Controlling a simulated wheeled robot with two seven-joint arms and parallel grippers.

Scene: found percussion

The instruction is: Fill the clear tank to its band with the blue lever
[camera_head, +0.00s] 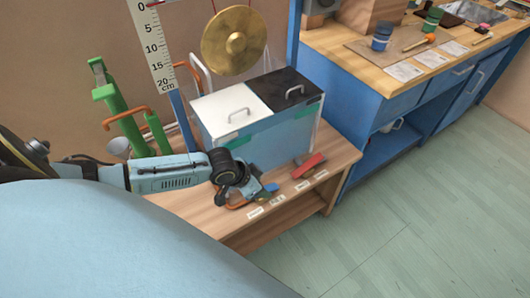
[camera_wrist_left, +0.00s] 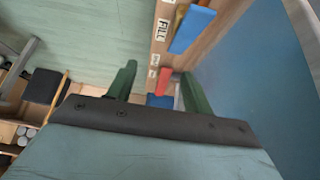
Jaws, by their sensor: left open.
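The clear tank (camera_head: 275,142) stands on a wooden bench, with one white lid and one black lid. It looks bluish, and a teal band (camera_head: 303,112) shows near its top right. A blue lever (camera_head: 271,187) is at the bench front, partly behind my left gripper (camera_head: 260,194). A red lever (camera_head: 310,164) lies to its right. In the left wrist view, a blue lever (camera_wrist_left: 192,29) is beside a FILL label (camera_wrist_left: 162,30), and the red lever (camera_wrist_left: 163,79) shows near my open fingers (camera_wrist_left: 159,72). I cannot tell whether any finger touches a lever. My right gripper is out of view.
Small labels (camera_head: 256,212) line the bench edge. A brass gong (camera_head: 233,40) hangs behind the tank, beside a centimetre scale (camera_head: 155,45). Green and orange pieces (camera_head: 125,115) stand at left. A blue cabinet (camera_head: 400,110) with a wooden top is at right. The floor (camera_head: 430,210) is clear.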

